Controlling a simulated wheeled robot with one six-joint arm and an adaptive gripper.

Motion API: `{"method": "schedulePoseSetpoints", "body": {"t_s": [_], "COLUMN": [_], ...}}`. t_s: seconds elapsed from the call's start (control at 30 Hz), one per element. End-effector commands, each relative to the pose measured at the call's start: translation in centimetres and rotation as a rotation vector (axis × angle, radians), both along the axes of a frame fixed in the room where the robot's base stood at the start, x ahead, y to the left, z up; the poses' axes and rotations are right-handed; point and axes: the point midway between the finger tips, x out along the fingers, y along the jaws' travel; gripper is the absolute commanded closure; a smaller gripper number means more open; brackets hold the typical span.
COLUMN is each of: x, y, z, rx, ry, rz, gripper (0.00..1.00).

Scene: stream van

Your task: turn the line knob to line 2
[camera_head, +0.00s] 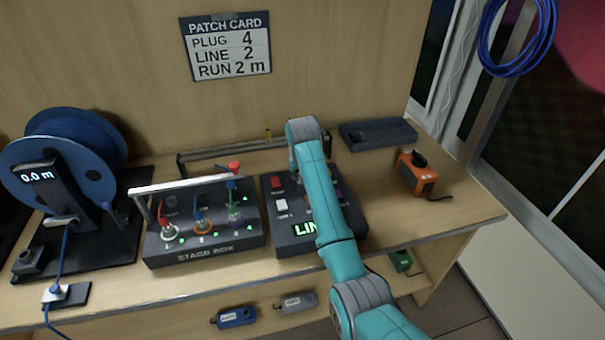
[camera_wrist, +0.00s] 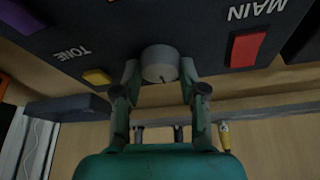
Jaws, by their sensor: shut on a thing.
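The line knob (camera_wrist: 160,63) is a round grey knob with a dark mark, on the face of a dark control box. My gripper (camera_wrist: 159,77) is shut on it, one finger on each side. In the head view my teal arm reaches over the control box (camera_head: 283,243) and hides the knob and my fingers. The box's green display (camera_head: 304,229) shows "LIN", with the line number hidden behind my arm. The patch card (camera_head: 229,47) on the wall reads plug 4, line 2, run 2 m.
The wrist view shows a red button (camera_wrist: 246,48) by "MAIN" and a yellow button (camera_wrist: 97,77) by "TONE". The stage box (camera_head: 205,244) with coloured plugs stands left of the control box. A blue cable reel (camera_head: 62,150) is further left. An orange device (camera_head: 416,174) stands right.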

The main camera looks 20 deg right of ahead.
Motion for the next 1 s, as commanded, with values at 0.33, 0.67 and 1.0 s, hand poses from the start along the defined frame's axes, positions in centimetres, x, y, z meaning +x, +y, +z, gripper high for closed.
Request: {"method": "schedulePoseSetpoints", "body": {"t_s": [0.33,0.67,1.0], "x": [-0.07,-0.04,-0.17], "y": [0.04,0.04,0.09], "z": [-0.15,-0.11,0.52], "rx": [0.0,0.0,0.0], "ry": [0.003,0.002,-0.001], "rz": [-0.016,-0.015,-0.015], "gripper": [0.93,0.34,0.34]}}
